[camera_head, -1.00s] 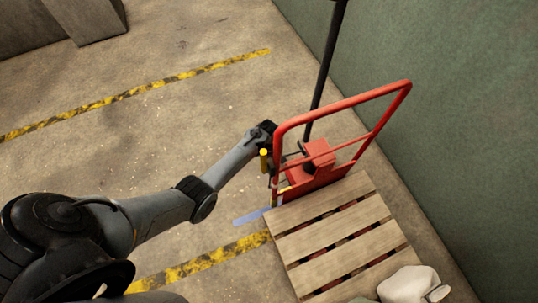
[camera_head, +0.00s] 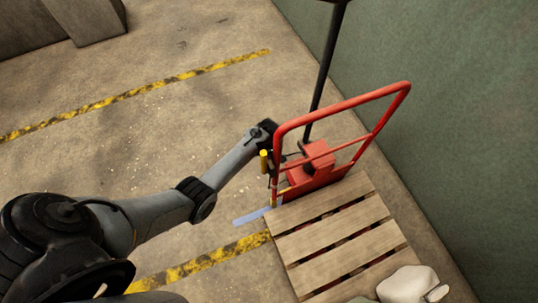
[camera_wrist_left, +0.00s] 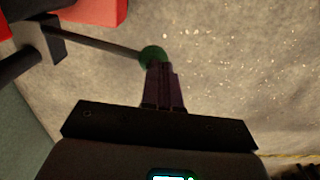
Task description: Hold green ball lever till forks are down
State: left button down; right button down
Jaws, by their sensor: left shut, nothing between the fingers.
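The green ball (camera_wrist_left: 152,55) sits at the end of a thin dark lever rod (camera_wrist_left: 95,40) in the left wrist view. My left gripper (camera_wrist_left: 158,68) is shut, its fingertips right at the ball and overlapping its lower edge; nothing is between the fingers. In the head view my left gripper (camera_head: 267,130) is beside the red frame (camera_head: 345,105) of the pallet truck, and the ball is hidden there. The forks are mostly hidden under the wooden pallet (camera_head: 338,235), so their height cannot be told. My right gripper is not in view.
A red pump housing (camera_head: 318,160) with a black handle pole (camera_head: 325,70) stands behind the red frame. A green wall (camera_head: 460,120) runs close on the right. A white sack-like object (camera_head: 408,284) lies on the pallet's near end. Floor at left is open, with yellow-black stripes (camera_head: 140,90).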

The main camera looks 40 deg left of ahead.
pick_arm(q)
notch_tip(320, 180, up, 10)
jog(key=p, duration=0.5)
jog(key=shift+f, duration=0.15)
